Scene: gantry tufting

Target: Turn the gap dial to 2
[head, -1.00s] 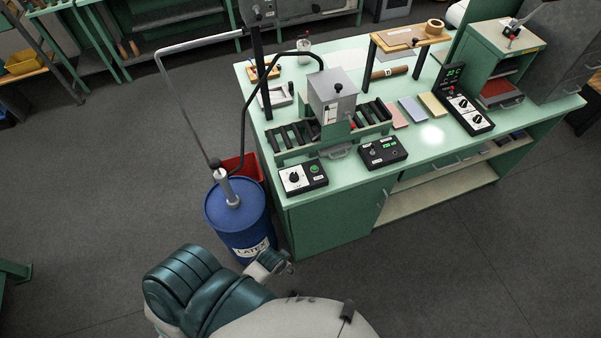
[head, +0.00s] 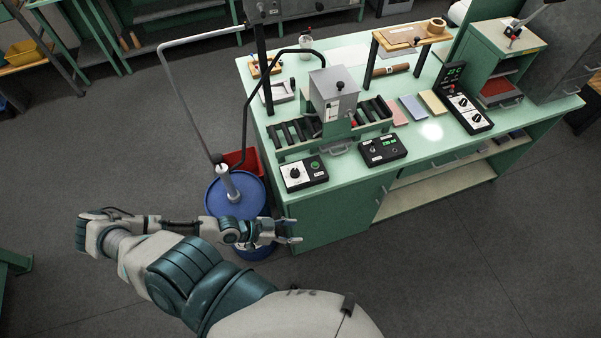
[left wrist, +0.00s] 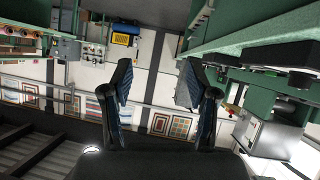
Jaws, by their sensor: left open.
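A black control box (head: 303,173) with a white-faced dial (head: 295,173) and a green button stands at the bench's near left corner. A second box (head: 383,149) beside it has a green display and a small knob. A taller panel at the right has two dials (head: 468,110). The labels are too small to read, so I cannot tell which dial is the gap dial or its setting. My left gripper (head: 291,231) is open and empty, in front of the bench and below its top, apart from the boxes. Its spread fingers show in the left wrist view (left wrist: 158,82). My right gripper is out of view.
A blue drum (head: 225,196) with a pipe stands left of the green bench (head: 335,210), partly behind my left arm. A red bin (head: 246,160) is behind it. A roller unit with a grey box (head: 333,92) stands behind the control boxes. The floor at right is clear.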

